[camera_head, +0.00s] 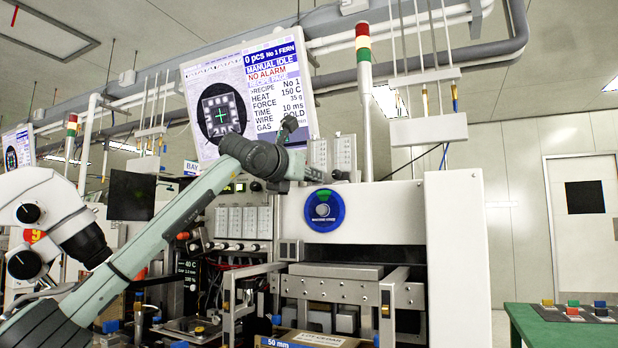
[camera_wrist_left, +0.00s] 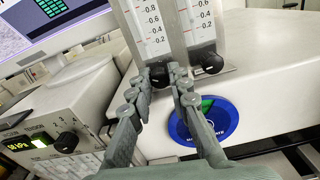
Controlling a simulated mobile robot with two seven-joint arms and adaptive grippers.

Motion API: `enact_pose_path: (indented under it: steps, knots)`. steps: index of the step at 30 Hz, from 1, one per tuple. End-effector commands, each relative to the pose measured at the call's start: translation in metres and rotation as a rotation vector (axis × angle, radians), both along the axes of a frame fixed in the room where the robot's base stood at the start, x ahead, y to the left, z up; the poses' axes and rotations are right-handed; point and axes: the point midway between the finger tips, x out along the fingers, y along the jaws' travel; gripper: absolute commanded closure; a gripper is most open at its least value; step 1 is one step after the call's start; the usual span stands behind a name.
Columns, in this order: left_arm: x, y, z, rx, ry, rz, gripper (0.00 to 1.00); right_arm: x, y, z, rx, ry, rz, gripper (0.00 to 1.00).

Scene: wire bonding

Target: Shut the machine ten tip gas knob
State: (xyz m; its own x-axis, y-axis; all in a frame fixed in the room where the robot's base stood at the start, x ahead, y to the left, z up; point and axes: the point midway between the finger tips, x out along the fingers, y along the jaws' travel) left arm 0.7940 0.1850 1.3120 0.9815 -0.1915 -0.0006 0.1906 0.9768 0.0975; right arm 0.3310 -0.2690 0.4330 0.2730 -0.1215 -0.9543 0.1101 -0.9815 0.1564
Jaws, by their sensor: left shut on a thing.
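The right knob (camera_wrist_left: 208,63) is free, just right of the fingers. I can read no label telling which is the tip gas knob. In the head view my left gripper (camera_head: 312,173) reaches the flowmeters (camera_head: 333,153) from the left. My right gripper is out of view.
A monitor (camera_head: 245,95) hangs behind my left arm. A blue round dial (camera_head: 324,210) is on the machine's white front (camera_head: 375,212), below the flowmeters. A microscope (camera_head: 50,215) stands at the left. A green table (camera_head: 550,325) is at the far right.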

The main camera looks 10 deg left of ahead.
Motion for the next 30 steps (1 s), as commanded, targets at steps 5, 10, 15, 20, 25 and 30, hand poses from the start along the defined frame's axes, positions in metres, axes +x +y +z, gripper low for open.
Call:
enact_pose_path:
  steps: [5, 10, 15, 20, 25, 30]
  knots:
    - [-0.0002, 0.0004, 0.0003, 0.113, -0.022, 0.001, 1.0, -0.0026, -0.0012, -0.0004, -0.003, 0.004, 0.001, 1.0]
    - [-0.0002, 0.0001, 0.0003, 0.189, -0.037, 0.001, 1.0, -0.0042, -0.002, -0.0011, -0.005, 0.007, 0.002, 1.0]
    - [-0.0002, -0.0001, 0.0003, 0.233, -0.045, 0.0, 1.0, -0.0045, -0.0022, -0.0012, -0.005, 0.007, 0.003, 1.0]
    - [-0.0002, -0.0002, 0.0003, 0.247, -0.048, 0.0, 1.0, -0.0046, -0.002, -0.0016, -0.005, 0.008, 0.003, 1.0]
    - [-0.0003, -0.0003, 0.0003, 0.247, -0.048, 0.0, 1.0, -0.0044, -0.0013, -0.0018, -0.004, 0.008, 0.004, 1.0]
    - [-0.0003, -0.0003, 0.0004, 0.247, -0.049, 0.0, 0.8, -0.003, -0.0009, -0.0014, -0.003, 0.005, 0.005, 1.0]
